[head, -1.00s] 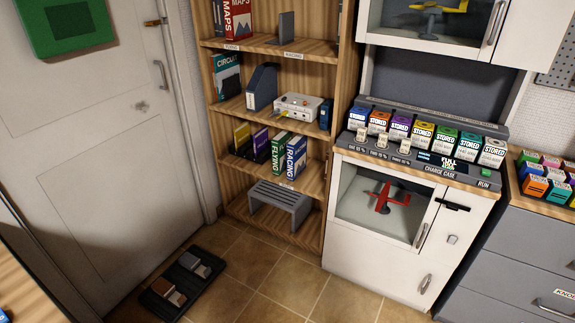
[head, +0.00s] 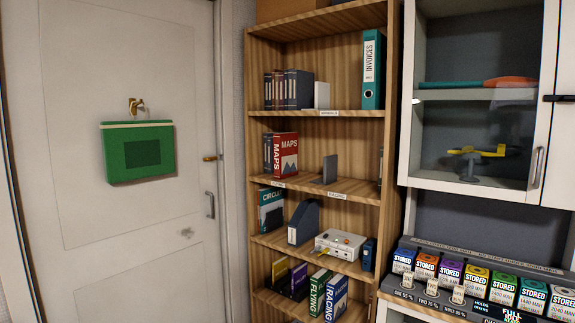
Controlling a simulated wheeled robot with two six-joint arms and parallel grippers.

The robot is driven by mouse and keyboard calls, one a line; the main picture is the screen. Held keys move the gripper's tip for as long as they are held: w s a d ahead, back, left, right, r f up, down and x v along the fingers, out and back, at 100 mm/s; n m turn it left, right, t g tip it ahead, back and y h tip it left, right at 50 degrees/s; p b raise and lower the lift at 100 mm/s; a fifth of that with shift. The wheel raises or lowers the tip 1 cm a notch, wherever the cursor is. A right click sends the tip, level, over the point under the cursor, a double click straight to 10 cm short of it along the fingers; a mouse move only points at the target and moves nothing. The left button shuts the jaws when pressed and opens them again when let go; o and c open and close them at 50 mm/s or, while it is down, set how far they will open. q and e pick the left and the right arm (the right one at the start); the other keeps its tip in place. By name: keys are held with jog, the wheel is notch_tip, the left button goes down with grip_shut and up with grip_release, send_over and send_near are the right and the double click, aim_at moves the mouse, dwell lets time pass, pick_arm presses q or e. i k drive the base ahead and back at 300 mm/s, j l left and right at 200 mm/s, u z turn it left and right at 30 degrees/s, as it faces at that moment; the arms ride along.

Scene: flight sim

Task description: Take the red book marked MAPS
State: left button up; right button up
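The red book marked MAPS (head: 286,158) stands upright on a middle shelf of the wooden bookcase (head: 325,112) in the head view. Its cover carries white lettering and a mountain picture, and its spine also reads MAPS. Dark blue books (head: 267,153) stand just left of it. A grey bookend (head: 330,169) stands to its right with bare shelf between them. Neither of my grippers shows in the head view.
A white door (head: 120,60) with a hanging green pouch (head: 138,152) is at left. Glass-fronted cabinets (head: 470,187) and a charging case with several STORED packs (head: 450,272) are at right. Other shelves hold books, a teal INVOICES binder (head: 372,70) and a white box (head: 340,244).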

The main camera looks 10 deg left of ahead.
aim_at(285, 145)
jog(key=i+j+z, duration=0.2)
jog(key=i, duration=0.3)
jog(key=i+z, duration=0.2)
jog(key=i, duration=0.25)
jog(key=i+j+z, duration=0.15)
jog(key=i+j, duration=0.15)
jog(key=i, duration=0.2)
